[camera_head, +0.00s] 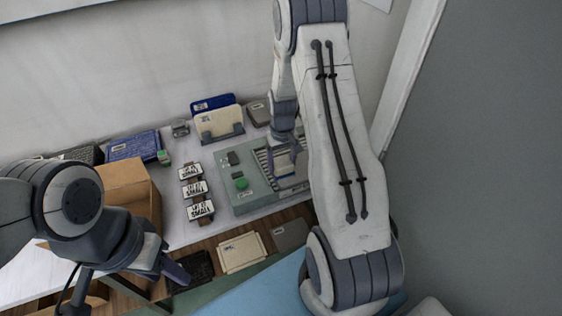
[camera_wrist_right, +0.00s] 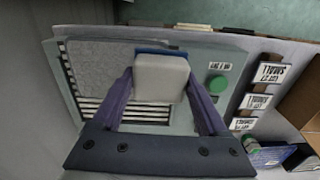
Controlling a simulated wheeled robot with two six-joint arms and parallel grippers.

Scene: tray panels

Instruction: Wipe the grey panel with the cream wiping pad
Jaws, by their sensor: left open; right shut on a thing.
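My right gripper (camera_wrist_right: 160,78) is shut on the cream wiping pad (camera_wrist_right: 160,82), a pale block with a blue edge between the two fingers. In the head view this gripper (camera_head: 284,160) is over the right part of a grey-green unit, and my arm hides much of that part. The grey panel (camera_wrist_right: 95,65) is a flat speckled surface beside dark slots on that unit; the pad and fingers cover part of it. I cannot tell whether the pad touches it. My left gripper (camera_head: 178,274) is open at the lower left, away from the unit.
The unit (camera_head: 242,200) has a green button (camera_head: 241,184). Three labelled blocks (camera_head: 195,188) stand left of it, with a cardboard box (camera_head: 128,180) beyond. A cream plate (camera_head: 242,253) lies in front. A rack (camera_head: 219,125) stands behind. A grey wall closes the right side.

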